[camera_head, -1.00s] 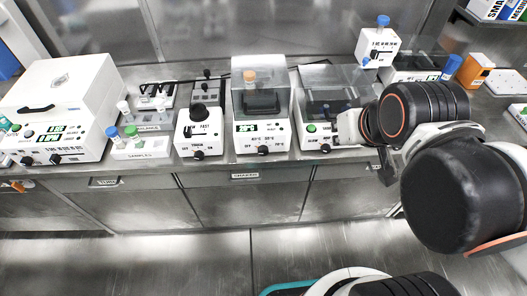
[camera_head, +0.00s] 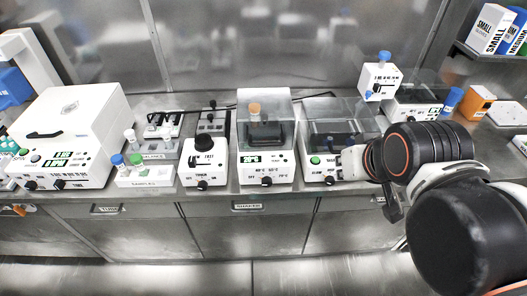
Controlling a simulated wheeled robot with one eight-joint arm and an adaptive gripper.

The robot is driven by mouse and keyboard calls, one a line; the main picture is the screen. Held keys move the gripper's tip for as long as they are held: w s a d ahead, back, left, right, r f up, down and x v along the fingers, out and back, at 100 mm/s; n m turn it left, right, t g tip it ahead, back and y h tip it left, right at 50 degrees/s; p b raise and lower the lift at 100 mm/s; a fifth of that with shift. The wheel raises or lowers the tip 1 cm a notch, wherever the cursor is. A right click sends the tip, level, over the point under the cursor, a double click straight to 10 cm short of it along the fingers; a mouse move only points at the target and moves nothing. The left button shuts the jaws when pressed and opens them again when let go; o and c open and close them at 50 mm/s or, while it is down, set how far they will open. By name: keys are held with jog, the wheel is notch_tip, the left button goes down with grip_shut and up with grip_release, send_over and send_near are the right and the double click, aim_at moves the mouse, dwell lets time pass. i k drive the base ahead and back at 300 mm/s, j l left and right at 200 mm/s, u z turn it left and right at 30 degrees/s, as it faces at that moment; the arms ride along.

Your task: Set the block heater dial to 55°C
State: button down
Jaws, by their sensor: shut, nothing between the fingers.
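The white unit that appears to be the block heater (camera_head: 311,172) stands on the bench right of centre. It has a green button, a clear raised lid and dark tubes on top. Small temperature marks and a dark dial (camera_head: 330,181) are low on its front; the pointer is too small to read. My gripper (camera_head: 347,162) is shut and empty at the right part of this unit's front, just above and right of the dial. My arm hides the right end of the unit. I cannot tell whether the fingertips touch it.
A similar unit (camera_head: 252,176) with a green 20°C display stands close on its left. Further left are a black-knobbed unit (camera_head: 203,173), a sample rack (camera_head: 145,177) and a large white machine (camera_head: 90,115).

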aim_at(266, 181)
jog(key=k+l, duration=0.2)
jog(key=k, duration=0.25)
jog(key=k+l, duration=0.2)
jog(key=k, duration=0.25)
jog(key=k+l, duration=0.25)
jog(key=k, duration=0.2)
